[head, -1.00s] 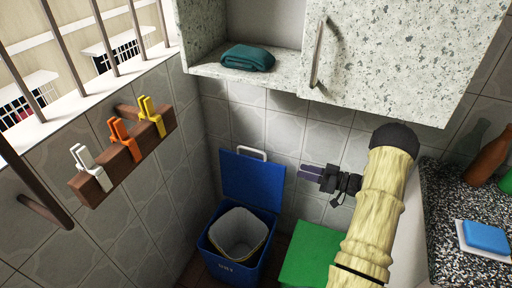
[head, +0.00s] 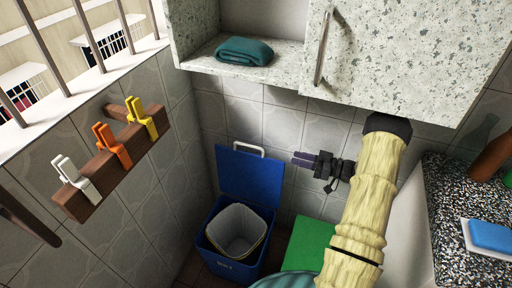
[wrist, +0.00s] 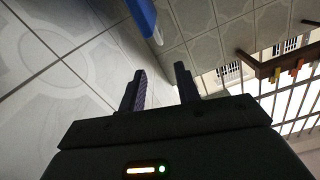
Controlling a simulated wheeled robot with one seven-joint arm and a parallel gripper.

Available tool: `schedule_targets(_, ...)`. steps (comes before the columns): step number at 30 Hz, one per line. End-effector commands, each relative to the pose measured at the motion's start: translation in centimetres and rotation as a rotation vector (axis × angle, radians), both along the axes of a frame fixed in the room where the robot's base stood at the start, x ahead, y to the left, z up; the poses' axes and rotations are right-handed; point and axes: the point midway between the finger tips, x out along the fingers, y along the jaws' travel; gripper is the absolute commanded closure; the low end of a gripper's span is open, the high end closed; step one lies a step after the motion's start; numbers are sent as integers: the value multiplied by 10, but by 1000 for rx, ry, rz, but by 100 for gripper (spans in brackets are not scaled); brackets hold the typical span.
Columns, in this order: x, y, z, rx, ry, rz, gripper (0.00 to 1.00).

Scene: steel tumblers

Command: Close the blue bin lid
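The blue bin (head: 240,262) stands on the floor in the corner, with a pale liner (head: 237,230) inside. Its blue lid (head: 250,175) stands upright at the back, open, with a white handle (head: 249,149) on its top edge. My gripper (head: 295,159) is just right of the lid's upper part in the head view, pointing left and apart from it in the picture. In the wrist view my gripper (wrist: 160,88) has its two fingers apart with nothing between them. A blue edge, likely the lid (wrist: 144,16), shows at the top of that view.
A green box or bin (head: 303,245) stands right of the blue bin. A speckled cabinet (head: 400,60) hangs above my arm. A rack with coloured clips (head: 112,170) is on the left wall. The counter (head: 450,210) is at the right.

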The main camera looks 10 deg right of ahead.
Motion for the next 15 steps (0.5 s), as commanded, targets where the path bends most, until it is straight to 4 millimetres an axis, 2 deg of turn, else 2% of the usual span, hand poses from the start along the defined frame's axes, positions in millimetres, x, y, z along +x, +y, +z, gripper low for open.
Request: schedule_targets(15,46,68,-1,1,-2,-5,68)
